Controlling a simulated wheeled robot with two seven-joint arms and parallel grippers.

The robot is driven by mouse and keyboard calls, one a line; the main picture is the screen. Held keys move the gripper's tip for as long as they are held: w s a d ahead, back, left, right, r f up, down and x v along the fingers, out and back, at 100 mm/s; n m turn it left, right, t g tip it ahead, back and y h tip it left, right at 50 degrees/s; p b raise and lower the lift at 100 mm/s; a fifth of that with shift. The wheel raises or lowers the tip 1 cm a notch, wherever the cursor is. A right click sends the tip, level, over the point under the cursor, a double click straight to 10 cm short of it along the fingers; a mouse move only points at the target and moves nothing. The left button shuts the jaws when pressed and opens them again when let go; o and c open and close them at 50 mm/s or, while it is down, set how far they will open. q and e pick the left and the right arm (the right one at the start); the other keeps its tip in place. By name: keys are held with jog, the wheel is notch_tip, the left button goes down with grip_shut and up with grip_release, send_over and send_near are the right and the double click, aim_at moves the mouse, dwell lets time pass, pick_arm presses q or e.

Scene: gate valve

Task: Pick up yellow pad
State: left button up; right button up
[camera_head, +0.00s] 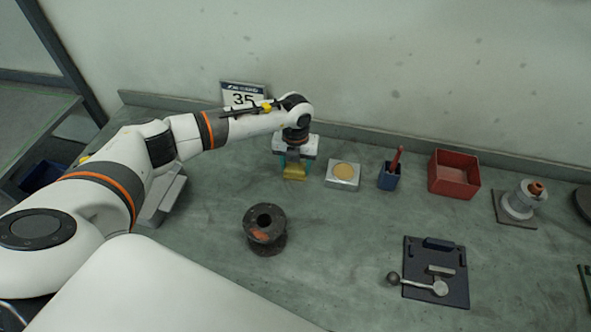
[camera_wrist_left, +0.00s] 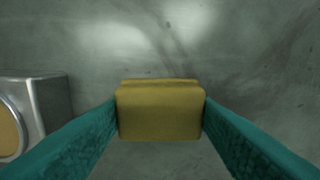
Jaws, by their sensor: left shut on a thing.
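The yellow pad (camera_head: 293,173) is a small block at the back of the bench, left of a silver box with a tan round top. My left gripper (camera_head: 295,165) is over it with its teal fingers on either side. In the left wrist view the yellow pad (camera_wrist_left: 160,111) sits between the two teal fingers (camera_wrist_left: 160,125), which touch its sides. My left gripper is shut on the pad. I cannot tell whether the pad is clear of the bench. My right gripper is not in view.
The silver box (camera_head: 342,176) stands just right of the pad. A blue cup (camera_head: 388,179), a red bin (camera_head: 454,175) and a white-and-grey fitting (camera_head: 518,203) stand further right. A dark flanged spool (camera_head: 265,229) and a dark plate with a lever (camera_head: 435,272) are nearer. The bench middle is clear.

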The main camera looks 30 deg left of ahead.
aim_at(295, 167)
pick_arm(q)
jog(key=shift+r, duration=0.1)
notch_tip(295, 167, up, 10)
jog(key=b, duration=0.3)
jog(key=o, duration=0.3)
jog(key=shift+c, duration=1)
jog(key=shift+a, duration=0.1)
jog(key=shift+c, duration=0.2)
